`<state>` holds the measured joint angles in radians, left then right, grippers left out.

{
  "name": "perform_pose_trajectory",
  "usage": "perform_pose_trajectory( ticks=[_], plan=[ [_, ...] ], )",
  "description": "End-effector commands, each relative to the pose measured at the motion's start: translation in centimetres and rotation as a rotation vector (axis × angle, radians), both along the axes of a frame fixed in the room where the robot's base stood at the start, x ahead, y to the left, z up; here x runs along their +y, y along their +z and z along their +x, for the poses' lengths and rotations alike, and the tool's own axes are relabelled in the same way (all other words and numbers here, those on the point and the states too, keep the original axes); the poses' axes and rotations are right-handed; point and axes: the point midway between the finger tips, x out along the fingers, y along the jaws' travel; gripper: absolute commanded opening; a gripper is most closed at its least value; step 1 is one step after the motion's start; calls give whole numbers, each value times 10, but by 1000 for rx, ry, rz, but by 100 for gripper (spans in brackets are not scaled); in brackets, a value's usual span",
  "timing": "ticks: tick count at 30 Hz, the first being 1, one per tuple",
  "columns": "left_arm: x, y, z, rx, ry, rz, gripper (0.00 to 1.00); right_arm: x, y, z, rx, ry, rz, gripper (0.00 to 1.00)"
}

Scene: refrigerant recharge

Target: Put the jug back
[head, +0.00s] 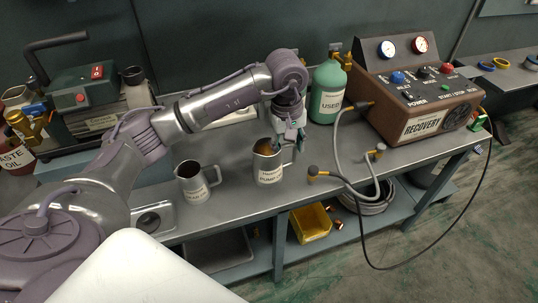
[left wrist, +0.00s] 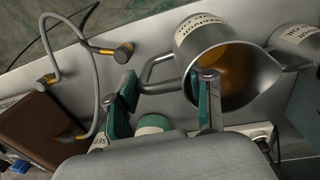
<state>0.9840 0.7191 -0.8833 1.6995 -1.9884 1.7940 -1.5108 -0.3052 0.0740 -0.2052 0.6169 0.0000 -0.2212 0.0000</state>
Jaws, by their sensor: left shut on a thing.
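A grey metal jug (head: 268,168) with a cream label and amber liquid inside is at the front edge of the bench. It looks upright; whether its base touches the bench is hard to tell. My left gripper (head: 290,137) is above its right side and shut on its handle. In the left wrist view the green finger pads (left wrist: 160,95) are at the handle, and the jug (left wrist: 228,62) opens toward the camera. A second, similar jug (head: 194,184) stands on the bench to the left. My right gripper is not in view.
A green bottle (head: 327,95) marked USED and a brown recovery machine (head: 415,90) stand behind to the right. Hoses with orange-collared ends (head: 335,176) lie right of the jug. A pump unit (head: 85,95) and a waste oil container (head: 15,155) are left. A yellow bin (head: 311,223) sits below.

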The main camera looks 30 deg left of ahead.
Motion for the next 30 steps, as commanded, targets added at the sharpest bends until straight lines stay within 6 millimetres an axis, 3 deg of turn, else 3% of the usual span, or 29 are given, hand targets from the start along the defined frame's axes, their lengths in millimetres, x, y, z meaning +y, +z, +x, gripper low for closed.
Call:
perform_pose_trajectory(
  ticks=[6, 12, 17, 24, 30],
  plan=[
    [41, -25, 22, 2, 3, 0, 0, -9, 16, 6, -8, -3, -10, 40],
    [60, -39, 34, -1, -1, -1, 0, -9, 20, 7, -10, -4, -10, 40],
    [62, -47, 34, 0, -4, -1, 0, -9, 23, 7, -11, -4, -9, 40],
    [61, -78, 34, 1, -3, -1, 0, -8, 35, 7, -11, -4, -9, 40],
    [61, -82, 35, -2, -4, 0, 0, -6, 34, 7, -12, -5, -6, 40]
  ],
)
